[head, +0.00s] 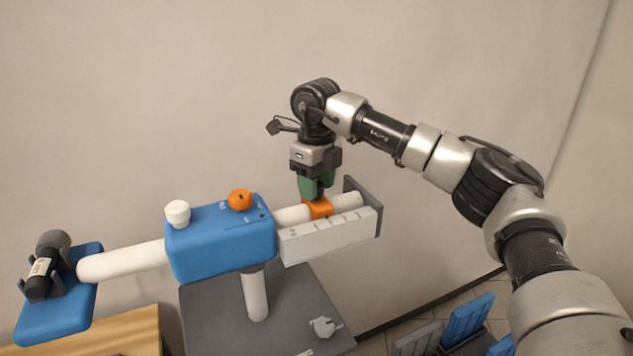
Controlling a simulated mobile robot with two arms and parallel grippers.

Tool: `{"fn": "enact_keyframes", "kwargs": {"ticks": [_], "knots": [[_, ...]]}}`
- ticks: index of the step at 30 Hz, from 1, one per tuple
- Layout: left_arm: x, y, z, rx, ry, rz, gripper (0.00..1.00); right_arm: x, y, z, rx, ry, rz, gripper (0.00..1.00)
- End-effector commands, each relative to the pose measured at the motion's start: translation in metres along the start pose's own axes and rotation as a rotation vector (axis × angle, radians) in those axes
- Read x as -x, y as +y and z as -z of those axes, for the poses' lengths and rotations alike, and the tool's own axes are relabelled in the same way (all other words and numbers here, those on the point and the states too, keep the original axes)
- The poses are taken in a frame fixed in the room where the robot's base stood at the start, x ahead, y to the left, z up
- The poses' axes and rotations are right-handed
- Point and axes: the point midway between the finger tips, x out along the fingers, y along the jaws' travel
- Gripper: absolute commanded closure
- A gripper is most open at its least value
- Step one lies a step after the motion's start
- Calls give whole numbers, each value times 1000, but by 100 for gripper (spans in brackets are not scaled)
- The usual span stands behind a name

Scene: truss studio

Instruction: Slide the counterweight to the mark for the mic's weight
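The counterweight looks to be the orange slider (318,209) on the white beam (346,200), to the right of the blue housing (221,240). A white scale plate (330,235) with marks runs along the front of that beam section; its writing is too small to read. The mic (42,266), black with a pale label, lies in a holder on the blue plate (58,318) at the beam's left end. My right gripper (317,192) points down with green fingers right at the top of the orange slider. Whether they are closed on it is unclear. My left gripper is out of view.
A dark end plate (363,206) closes the beam's right end. An orange knob (240,200) and a white knob (177,213) top the housing. A white post (255,295) stands on a grey base (205,320). Blue and grey panels (468,320) stand lower right.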

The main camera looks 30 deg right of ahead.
Motion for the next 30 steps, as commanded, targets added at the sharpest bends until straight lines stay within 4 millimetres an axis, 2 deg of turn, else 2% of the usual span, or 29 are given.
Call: {"fn": "enact_keyframes", "kwargs": {"ticks": [1,9,14,21,28,29,30], "knots": [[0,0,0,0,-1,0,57,0,0,0,0,0,0,61],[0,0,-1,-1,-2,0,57,0,0,0,0,0,0,100],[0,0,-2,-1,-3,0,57,1,3,-2,1,0,0,100],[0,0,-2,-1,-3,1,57,1,28,-14,2,-1,-1,100],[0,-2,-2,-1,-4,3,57,1,27,-14,1,-1,-1,100],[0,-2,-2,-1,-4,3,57,1,27,-14,1,-1,-1,66],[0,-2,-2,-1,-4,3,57,1,27,-14,1,-1,0,59]]}}
